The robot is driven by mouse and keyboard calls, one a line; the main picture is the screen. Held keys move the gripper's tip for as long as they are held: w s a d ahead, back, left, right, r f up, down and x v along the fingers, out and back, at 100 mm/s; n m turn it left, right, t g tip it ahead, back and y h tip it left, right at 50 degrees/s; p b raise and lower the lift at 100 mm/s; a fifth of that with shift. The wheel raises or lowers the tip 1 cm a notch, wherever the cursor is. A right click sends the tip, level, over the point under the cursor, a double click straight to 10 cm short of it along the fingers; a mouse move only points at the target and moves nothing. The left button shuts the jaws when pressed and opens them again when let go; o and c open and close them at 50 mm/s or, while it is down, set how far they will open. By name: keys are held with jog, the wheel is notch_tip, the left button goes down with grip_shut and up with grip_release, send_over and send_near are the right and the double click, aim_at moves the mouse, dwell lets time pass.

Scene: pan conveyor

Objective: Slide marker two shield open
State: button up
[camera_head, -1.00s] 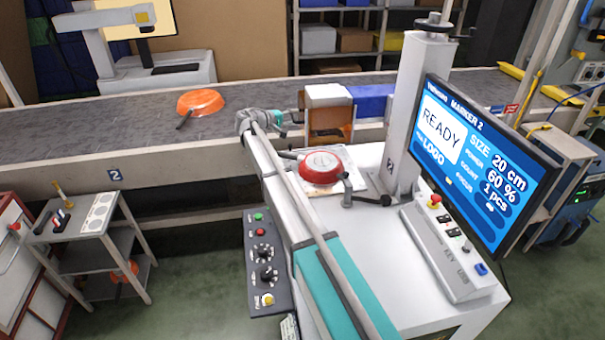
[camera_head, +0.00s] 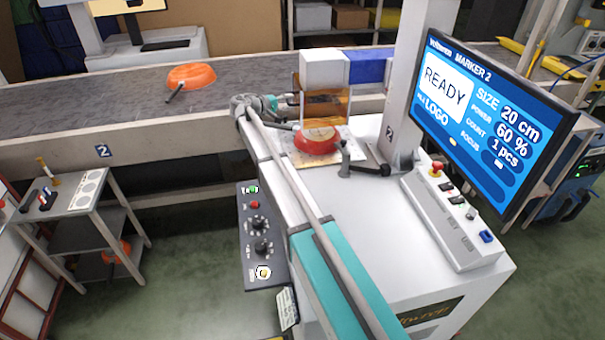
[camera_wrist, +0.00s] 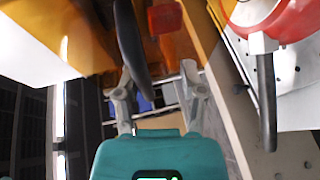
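The amber see-through shield (camera_head: 326,108) hangs at the front of marker two's white head (camera_head: 325,68). Its lower edge overlaps the red pan (camera_head: 318,142) in the head view. My gripper (camera_head: 291,99) is just left of the shield. In the wrist view my gripper (camera_wrist: 158,82) has its fingers apart. A dark curved bar (camera_wrist: 131,40), perhaps the shield's handle, reaches down by the left finger; contact is unclear. An amber panel (camera_wrist: 178,60) lies behind it. The red pan (camera_wrist: 290,18) and its dark handle (camera_wrist: 266,100) are at right.
The conveyor (camera_head: 80,95) runs behind the marker and carries an orange pan (camera_head: 192,76). The monitor (camera_head: 485,130) showing READY and a control box (camera_head: 450,220) stand at right. A button panel (camera_head: 262,235) is on the marker's front. A small cart (camera_head: 75,205) stands at left.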

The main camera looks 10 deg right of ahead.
aim_at(296, 111)
jog(key=shift+f+b, duration=1.6)
jog(key=shift+f, duration=0.3)
jog(key=p+v, duration=0.3)
jog(key=v, duration=1.1)
jog(key=shift+s+d+f+m+g+y+p, duration=0.35)
jog(key=shift+s+d+f+g+y, duration=0.7)
jog(key=shift+s+d, duration=1.65)
jog(key=shift+s+d+f+m+g+y+p, duration=0.4)
jog(key=shift+s+d+f+y, duration=1.25)
jog(key=shift+s, duration=2.2)
jog(key=shift+s+d+f+m+g+y+p, duration=0.2)
jog(key=shift+s+d+f+g+y, duration=0.65)
jog(key=shift+s+d+f, duration=1.75)
jog(key=shift+s+a+r, duration=0.6)
jog(key=shift+s+r, duration=0.05)
jog(key=shift+r, duration=0.25)
